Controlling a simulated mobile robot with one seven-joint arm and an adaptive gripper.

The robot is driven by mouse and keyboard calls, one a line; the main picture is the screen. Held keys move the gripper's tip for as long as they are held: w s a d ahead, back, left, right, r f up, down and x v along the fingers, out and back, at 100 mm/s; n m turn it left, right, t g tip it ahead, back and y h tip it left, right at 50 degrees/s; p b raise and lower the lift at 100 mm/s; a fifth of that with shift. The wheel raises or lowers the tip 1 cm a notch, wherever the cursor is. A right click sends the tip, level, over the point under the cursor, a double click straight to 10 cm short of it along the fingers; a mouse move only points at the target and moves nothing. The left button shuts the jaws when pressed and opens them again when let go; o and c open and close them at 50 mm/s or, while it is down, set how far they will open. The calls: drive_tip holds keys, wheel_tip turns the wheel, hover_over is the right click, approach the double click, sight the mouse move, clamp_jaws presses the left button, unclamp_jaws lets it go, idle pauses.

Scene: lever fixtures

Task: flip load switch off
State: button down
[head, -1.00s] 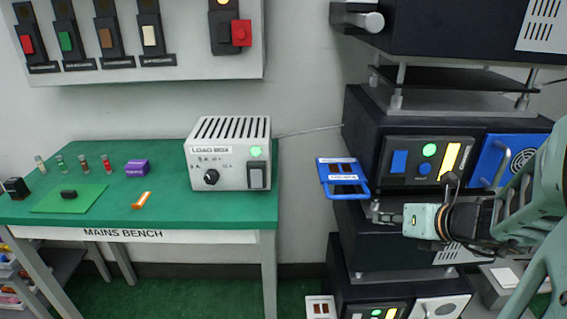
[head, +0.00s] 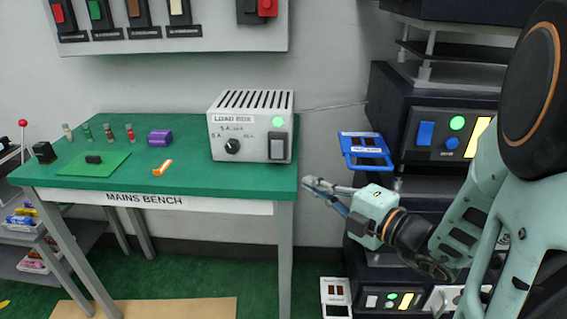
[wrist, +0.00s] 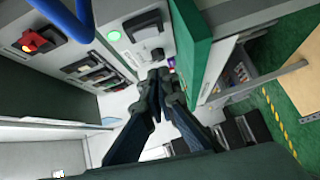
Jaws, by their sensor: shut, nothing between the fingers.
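The load box (head: 252,127) is a light grey unit with a slotted top, standing at the right end of the green bench (head: 110,186). On its front are a round black knob (head: 232,146), a lit green lamp (head: 278,122) and a rocker load switch (head: 278,147) in a dark frame. My gripper (head: 306,183) is shut and empty, off the bench's right edge, lower than the switch and apart from it. In the wrist view the fingers (wrist: 158,78) point toward the load box, whose green lamp (wrist: 114,36) shows at the upper left.
Racked dark units (head: 400,120) stand right of the bench, with a blue-framed panel (head: 366,150) jutting out. The space before the load box is clear.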

sight(273, 156)
drive_tip(key=b+x, duration=0.2)
drive_tip(key=x, duration=0.8)
drive_tip(key=shift+a+f+b, duration=0.15)
drive_tip(key=shift+a+b, duration=0.05)
drive_tip(key=shift+b, duration=0.1)
drive_tip(key=w, duration=0.2)
drive_tip(key=shift+w+d+f+b, duration=0.1)
drive_tip(key=shift+w+d+b, duration=0.15)
drive_tip(key=shift+b, duration=0.05)
drive_tip(key=shift+w, duration=0.7)
